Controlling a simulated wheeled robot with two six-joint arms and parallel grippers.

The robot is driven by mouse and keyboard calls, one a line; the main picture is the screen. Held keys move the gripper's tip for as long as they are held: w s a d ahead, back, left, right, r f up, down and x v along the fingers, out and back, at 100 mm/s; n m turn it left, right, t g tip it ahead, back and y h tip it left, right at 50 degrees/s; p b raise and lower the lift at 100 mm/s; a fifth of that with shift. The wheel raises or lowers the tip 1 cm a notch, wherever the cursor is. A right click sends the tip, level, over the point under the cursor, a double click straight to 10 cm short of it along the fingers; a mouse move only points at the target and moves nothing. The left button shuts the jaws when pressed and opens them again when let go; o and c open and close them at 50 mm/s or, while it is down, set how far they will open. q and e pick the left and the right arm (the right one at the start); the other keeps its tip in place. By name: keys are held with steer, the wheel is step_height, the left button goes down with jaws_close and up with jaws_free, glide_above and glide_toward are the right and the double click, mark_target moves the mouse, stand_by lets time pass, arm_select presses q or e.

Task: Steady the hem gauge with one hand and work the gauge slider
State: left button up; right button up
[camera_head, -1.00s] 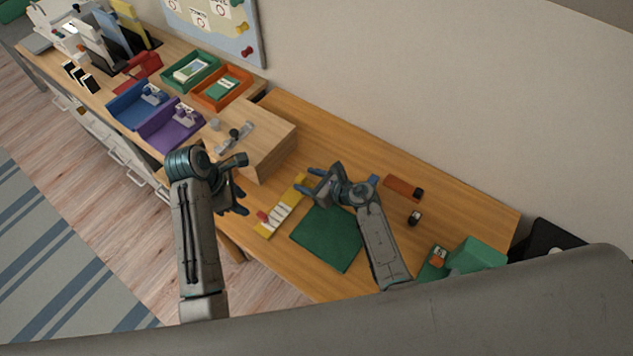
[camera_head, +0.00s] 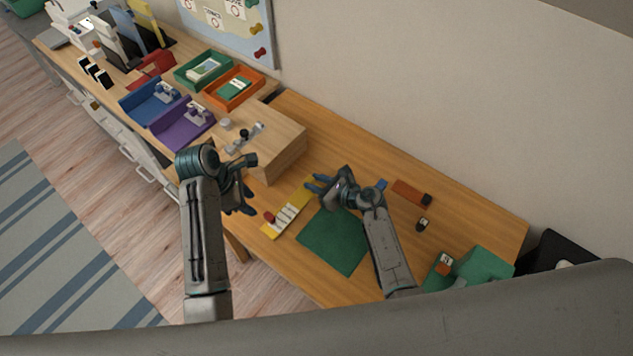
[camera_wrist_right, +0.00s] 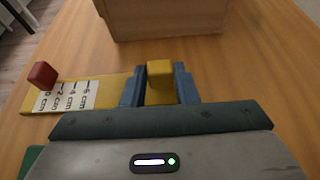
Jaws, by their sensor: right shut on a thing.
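The hem gauge (camera_head: 298,200) is a yellow strip lying flat on the wooden desk, with a white centimetre scale. A red slider knob (camera_head: 269,217) stands near its left end; it also shows in the right wrist view (camera_wrist_right: 42,75). My right gripper (camera_head: 318,186) is shut on a yellow block (camera_wrist_right: 160,82) at the gauge's other end, with a blue finger on each side of it. My left gripper (camera_head: 246,201) hangs to the left of the gauge, apart from the red knob. Its finger gap is too small to read.
A green mat (camera_head: 335,240) lies beside the gauge. A wooden box (camera_head: 280,158) stands behind it. Blue (camera_head: 130,112) and purple (camera_head: 165,143) trays sit further left. An orange-brown block (camera_head: 408,192) and a green box (camera_head: 488,266) lie to the right.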

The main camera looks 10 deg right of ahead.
mark_target(267, 218)
stand_by(0.4)
arm_select(q)
steer(key=o, duration=0.3)
steer(key=shift+f, duration=0.1)
steer(key=s+f+t+h, duration=0.1)
steer(key=s+f+n+t+h, duration=0.1)
steer(key=f, duration=0.1)
steer(key=s+d+f+t+h, duration=0.1)
steer(key=f+h, duration=0.1)
steer(key=shift+s+f+n, duration=0.1)
steer(key=shift+s+n, duration=0.1)
steer(key=shift+n, duration=0.1)
steer(key=s+a+n+t+h, duration=0.2)
steer(key=s+a+n+t, duration=0.2)
steer(key=n+t, duration=0.1)
steer(key=shift+n+t+y, duration=0.3)
steer(key=shift+n+t, duration=0.1)
steer(key=shift+n, duration=0.2)
steer(key=x, duration=1.2)
steer(key=shift+w+a+f, duration=0.1)
steer(key=shift+a+f, duration=0.25)
